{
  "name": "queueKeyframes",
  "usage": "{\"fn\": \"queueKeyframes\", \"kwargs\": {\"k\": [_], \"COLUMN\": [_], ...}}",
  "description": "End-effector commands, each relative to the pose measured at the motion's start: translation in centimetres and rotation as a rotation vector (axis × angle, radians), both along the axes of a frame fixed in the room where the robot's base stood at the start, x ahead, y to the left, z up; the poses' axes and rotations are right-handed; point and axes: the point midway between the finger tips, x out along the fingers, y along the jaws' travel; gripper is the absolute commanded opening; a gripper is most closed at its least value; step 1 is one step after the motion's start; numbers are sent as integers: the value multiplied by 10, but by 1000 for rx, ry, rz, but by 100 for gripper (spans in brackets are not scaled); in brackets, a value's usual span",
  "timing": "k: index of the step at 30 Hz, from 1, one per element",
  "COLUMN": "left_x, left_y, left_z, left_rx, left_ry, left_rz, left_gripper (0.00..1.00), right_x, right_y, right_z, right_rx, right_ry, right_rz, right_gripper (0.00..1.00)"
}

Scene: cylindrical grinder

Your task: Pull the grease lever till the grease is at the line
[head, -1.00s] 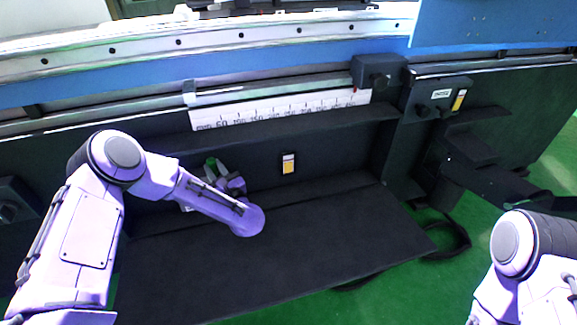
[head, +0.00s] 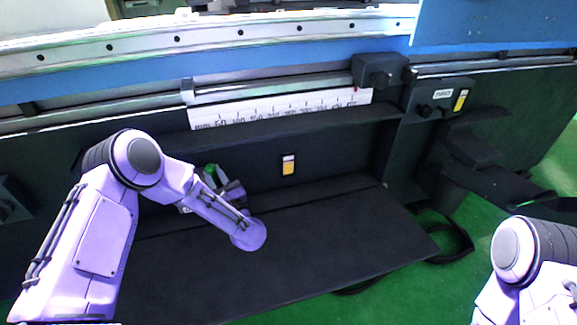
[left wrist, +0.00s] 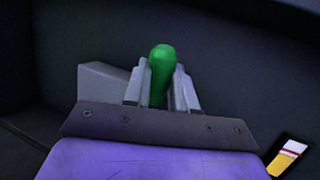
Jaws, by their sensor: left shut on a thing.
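The grease lever shows as a green, rounded handle (left wrist: 160,72) in the left wrist view, upright between the two grey fingers of my left gripper (left wrist: 160,88). The gripper is shut on it. In the head view, a bit of the green handle (head: 210,172) shows beside my left gripper (head: 207,184), low in the dark recess of the machine. A small label with a yellow, white and red band (head: 288,164) is on the recess wall to the right; it also shows in the left wrist view (left wrist: 287,157). My right gripper is out of view.
A white ruler strip (head: 280,110) runs along the machine above the recess. A dark flat ledge (head: 300,250) lies below. Dark boxes with knobs (head: 380,72) stand at the right. Green floor (head: 400,285) is clear in front.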

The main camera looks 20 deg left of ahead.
Motion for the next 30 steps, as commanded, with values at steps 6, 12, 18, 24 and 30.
{"fn": "queueKeyframes", "kwargs": {"k": [6,12,18,24,30], "left_x": [-6,-12,-14,-14,-17], "left_y": [-6,-10,-11,-11,-13], "left_z": [-8,-11,-9,-9,-13], "left_rx": [34,62,69,69,86], "left_ry": [-52,-96,-112,-112,-138], "left_rz": [-7,-7,-5,-6,-6], "left_gripper": [0,0,0,0,32], "right_x": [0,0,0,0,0], "right_y": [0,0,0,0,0], "right_z": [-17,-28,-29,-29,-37], "right_rx": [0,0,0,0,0], "right_ry": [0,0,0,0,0], "right_rz": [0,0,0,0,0], "right_gripper": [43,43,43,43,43]}}
